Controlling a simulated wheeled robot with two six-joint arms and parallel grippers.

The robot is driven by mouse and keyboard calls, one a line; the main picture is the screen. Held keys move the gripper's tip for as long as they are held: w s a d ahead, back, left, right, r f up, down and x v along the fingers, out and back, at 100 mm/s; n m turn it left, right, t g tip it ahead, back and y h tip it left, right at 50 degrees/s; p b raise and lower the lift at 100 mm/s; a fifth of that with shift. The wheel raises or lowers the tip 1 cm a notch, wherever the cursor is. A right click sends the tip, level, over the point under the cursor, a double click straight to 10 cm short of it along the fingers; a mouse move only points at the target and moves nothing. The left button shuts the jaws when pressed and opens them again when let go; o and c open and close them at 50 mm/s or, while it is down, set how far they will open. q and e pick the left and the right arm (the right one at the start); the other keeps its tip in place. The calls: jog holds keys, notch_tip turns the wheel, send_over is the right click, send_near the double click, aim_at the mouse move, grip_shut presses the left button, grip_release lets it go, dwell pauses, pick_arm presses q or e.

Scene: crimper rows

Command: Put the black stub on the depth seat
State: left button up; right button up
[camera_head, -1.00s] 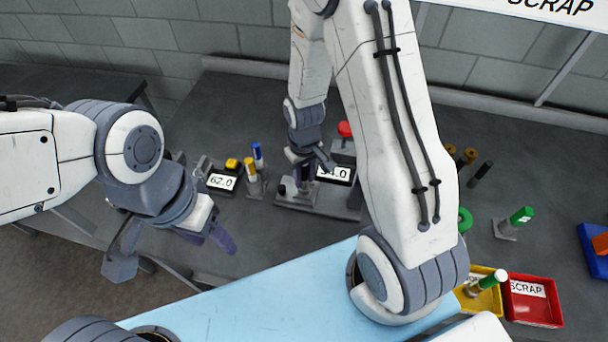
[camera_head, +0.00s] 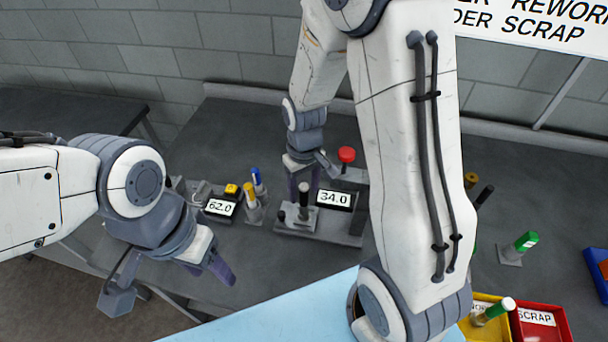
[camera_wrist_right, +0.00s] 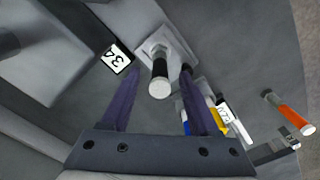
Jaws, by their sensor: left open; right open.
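A black stub (camera_head: 304,203) with a pale top stands upright on the grey depth seat (camera_head: 289,225), beside a display reading 34.0 (camera_head: 334,198). My right gripper (camera_head: 304,182) is open just above and behind it, fingers apart. In the right wrist view the stub (camera_wrist_right: 160,72) shows its white end between the two open fingers of my right gripper (camera_wrist_right: 155,85), with gaps on both sides. The seat plate (camera_wrist_right: 180,42) lies beneath it. My left gripper (camera_head: 214,266) is open and empty, off to the left near the bench's front edge.
A second gauge reading 62.0 (camera_head: 220,207) stands left, with blue-topped (camera_head: 258,177) and yellow-topped (camera_head: 252,202) pieces beside it. Right are a green-topped piece (camera_head: 520,245), a yellow tray (camera_head: 467,328) and a red tray (camera_head: 555,322).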

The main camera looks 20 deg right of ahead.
notch_tip(320, 180, up, 6)
jog(key=shift+f, duration=0.2)
jog(key=shift+s+a+r+b, duration=0.1)
jog(key=shift+a+r+b, duration=0.1)
jog(key=shift+r+b, duration=0.1)
pick_arm(q)
jog(key=shift+f, duration=0.45)
pick_arm(e)
jog(key=s+a+r+n, duration=0.2)
jog(key=s+a, duration=0.4)
jog(key=s, duration=0.3)
jog(key=s+a+r+n+y, duration=0.1)
jog(key=s+a+r+n, duration=0.2)
jog(key=s+a, duration=0.3)
jog(key=s+r, duration=0.1)
jog(key=s, duration=0.2)
pick_arm(q)
jog(key=shift+f, duration=0.1)
